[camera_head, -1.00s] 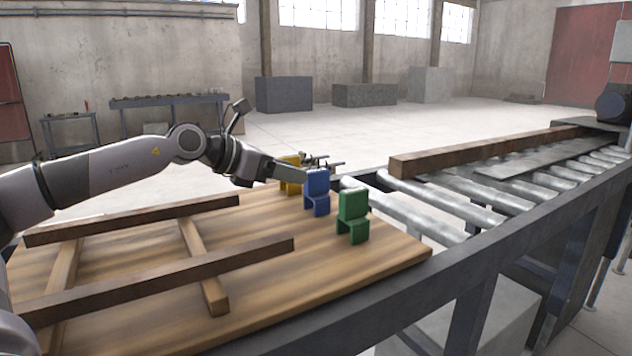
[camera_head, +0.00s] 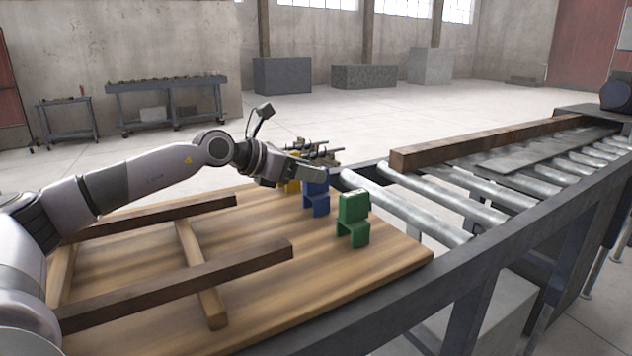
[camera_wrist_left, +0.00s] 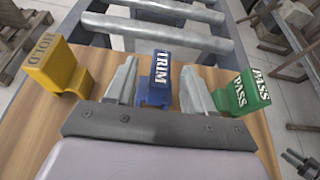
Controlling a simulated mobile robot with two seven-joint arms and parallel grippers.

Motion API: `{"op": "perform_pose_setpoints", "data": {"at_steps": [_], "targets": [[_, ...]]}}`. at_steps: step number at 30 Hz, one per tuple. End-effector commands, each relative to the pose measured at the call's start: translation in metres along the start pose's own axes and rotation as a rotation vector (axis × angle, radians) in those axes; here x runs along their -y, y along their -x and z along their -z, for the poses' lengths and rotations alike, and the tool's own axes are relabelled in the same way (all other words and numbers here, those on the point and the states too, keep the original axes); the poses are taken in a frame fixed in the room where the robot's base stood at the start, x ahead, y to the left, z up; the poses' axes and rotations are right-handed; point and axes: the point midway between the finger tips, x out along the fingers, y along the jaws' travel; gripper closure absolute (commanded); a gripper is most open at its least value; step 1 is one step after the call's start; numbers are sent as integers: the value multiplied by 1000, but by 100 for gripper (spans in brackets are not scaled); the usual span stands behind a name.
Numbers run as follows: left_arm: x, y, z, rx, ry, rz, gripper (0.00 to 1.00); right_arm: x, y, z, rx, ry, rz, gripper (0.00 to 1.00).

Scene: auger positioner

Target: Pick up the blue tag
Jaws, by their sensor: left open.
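The blue tag (camera_head: 317,198) stands on the wooden board, between the yellow tag (camera_head: 292,186) and the green tag (camera_head: 353,220). In the left wrist view the blue tag (camera_wrist_left: 160,82) reads TRIM and shows between the two fingers. My left gripper (camera_head: 318,172) is open, with a finger in front of the blue tag's top in the head view. In the left wrist view my left gripper (camera_wrist_left: 157,88) has one finger on each side of the tag, with gaps visible. The yellow tag (camera_wrist_left: 58,66) reads HOLD and the green tag (camera_wrist_left: 240,92) reads PASS. My right gripper is not in view.
The wooden board (camera_head: 380,262) carries a dark wooden frame (camera_head: 180,287) at left. Metal rollers (camera_head: 420,205) with a long beam (camera_head: 480,144) lie to the right. The yellow and green tags stand close on either side.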

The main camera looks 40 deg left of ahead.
Motion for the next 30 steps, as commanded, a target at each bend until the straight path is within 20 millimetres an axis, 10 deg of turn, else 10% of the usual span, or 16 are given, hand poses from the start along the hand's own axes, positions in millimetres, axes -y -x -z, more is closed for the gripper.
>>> {"op": "perform_pose_setpoints", "data": {"at_steps": [17,22,30], "targets": [[1,-26,0,0,0,0,47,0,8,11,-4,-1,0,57],[1,-26,0,0,0,0,99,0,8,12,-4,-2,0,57],[1,-26,-1,1,0,0,100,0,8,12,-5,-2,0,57]]}}
